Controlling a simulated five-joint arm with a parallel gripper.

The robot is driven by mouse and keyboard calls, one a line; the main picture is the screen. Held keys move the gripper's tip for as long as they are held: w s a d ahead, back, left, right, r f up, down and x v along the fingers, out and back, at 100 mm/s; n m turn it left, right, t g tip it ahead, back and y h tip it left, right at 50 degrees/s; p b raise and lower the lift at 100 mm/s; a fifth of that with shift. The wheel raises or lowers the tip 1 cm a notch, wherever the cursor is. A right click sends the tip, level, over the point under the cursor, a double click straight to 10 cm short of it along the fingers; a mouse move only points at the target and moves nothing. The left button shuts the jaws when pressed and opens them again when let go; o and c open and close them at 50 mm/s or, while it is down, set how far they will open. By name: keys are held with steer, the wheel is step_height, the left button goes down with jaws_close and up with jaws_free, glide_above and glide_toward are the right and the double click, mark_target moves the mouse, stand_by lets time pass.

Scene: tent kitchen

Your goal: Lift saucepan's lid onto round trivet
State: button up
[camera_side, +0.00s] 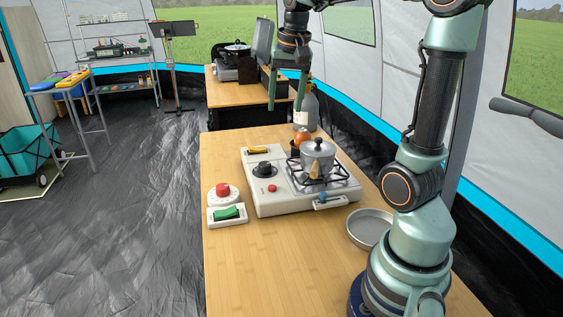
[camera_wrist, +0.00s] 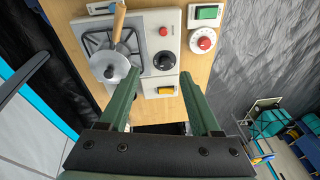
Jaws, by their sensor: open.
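A small grey saucepan (camera_side: 317,164) stands on the burner grate of a white camping stove, its wooden handle towards the side camera. Its metal lid (camera_side: 319,147) with a small knob is on top. In the wrist view the lid (camera_wrist: 109,67) is at upper left, beyond the left finger. My gripper (camera_side: 287,104) is open and empty, pointing down, high above the far end of the table, behind the stove. The fingers also show in the wrist view (camera_wrist: 161,88). No trivet is clearly recognisable; a shallow round grey dish (camera_side: 371,228) lies empty at the table's right, beside my base.
The white stove (camera_side: 279,203) has a dark knob and a red button. A dial timer (camera_side: 222,195) and a green switch (camera_side: 228,214) sit to its left. A bottle (camera_side: 305,112) and an orange object (camera_side: 302,137) stand behind the saucepan. The table's near part is clear.

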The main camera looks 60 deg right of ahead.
mark_target(319, 138)
steer(key=s+d+f+m+g+y, duration=0.1)
steer(key=s+d+f+m+g, duration=0.1)
steer(key=d+m, duration=0.95)
steer(key=d+f+n, duration=0.1)
steer(key=f, duration=0.3)
steer(key=d+f+n, duration=0.1)
steer(key=f, duration=0.3)
steer(key=d+f+n, duration=0.1)
steer(key=f, duration=0.3)
steer(key=shift+s+d+n, duration=0.25)
steer(key=shift+d+n, duration=0.1)
steer(key=shift+r, duration=0.1)
jaws_close()
